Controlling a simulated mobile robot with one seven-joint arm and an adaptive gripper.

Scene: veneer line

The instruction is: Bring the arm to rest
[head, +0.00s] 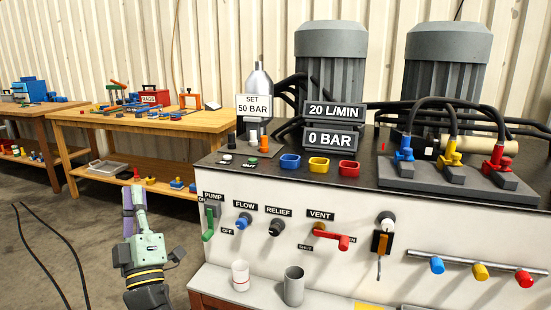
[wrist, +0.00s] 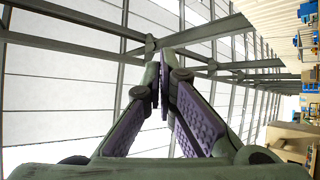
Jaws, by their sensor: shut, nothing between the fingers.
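My gripper (head: 133,192) stands at the lower left of the head view, pointing up in front of the hydraulic bench's left side. In the wrist view its purple-padded fingers (wrist: 164,72) come together at the tips, shut with nothing between them. The gripper appears clear of the bench (head: 300,200) and touches nothing that I can see.
The bench front carries a green pump lever (head: 209,222), blue flow knob (head: 243,220) and red vent lever (head: 338,241). A white cup (head: 240,275) and grey cup (head: 293,286) stand on the lower ledge. Wooden tables (head: 205,122) stand behind. Floor at left is open, with black cables (head: 50,262).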

